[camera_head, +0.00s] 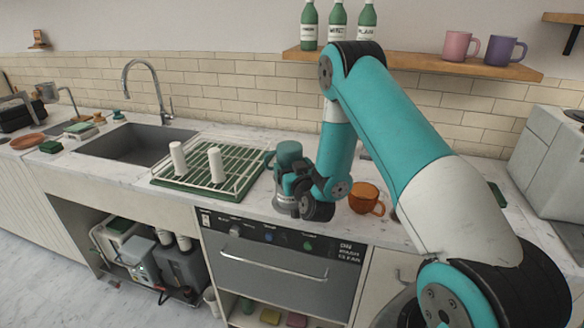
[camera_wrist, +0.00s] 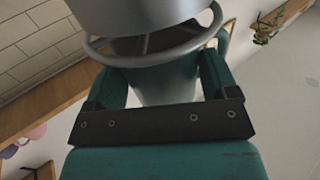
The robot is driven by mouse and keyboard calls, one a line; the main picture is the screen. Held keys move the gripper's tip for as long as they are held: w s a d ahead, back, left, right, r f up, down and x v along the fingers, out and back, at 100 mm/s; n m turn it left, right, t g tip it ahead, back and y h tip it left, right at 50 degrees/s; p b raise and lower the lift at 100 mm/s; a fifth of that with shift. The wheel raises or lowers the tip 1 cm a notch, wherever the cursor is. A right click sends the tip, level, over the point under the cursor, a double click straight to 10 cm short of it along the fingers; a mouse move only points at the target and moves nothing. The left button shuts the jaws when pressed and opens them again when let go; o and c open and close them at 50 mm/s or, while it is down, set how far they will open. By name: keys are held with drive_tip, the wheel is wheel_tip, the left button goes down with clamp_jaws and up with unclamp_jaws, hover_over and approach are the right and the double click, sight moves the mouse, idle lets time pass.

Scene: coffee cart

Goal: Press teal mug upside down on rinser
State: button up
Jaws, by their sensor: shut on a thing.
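The teal mug (camera_head: 289,152) shows in the head view above my gripper, with its handle on the left side. My gripper (camera_head: 290,184) is at the counter's front part, right of the drying rack, and is shut on the mug. A grey metal rinser (camera_head: 286,205) stands on the counter directly below the gripper. In the wrist view, a grey metal body with a ring (camera_wrist: 150,20) fills the top, beyond the gripper fingers (camera_wrist: 165,85). The fingers hide much of the mug, so I cannot tell whether its rim touches the rinser.
An orange mug (camera_head: 366,199) stands close on the right. A sink (camera_head: 130,146) lies farther left. A wall shelf (camera_head: 420,62) with bottles and two mugs hangs above.

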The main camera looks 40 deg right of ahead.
sight(293, 153)
drive_tip(key=shift+f+b, duration=0.8)
drive_tip(key=shift+f, duration=0.15)
idle(3.1)
drive_tip(key=shift+r, duration=0.1)
wheel_tip(293, 153, up, 7)
drive_tip(key=p, duration=0.6)
idle(0.3)
drive_tip(key=shift+a, duration=0.1)
idle(0.5)
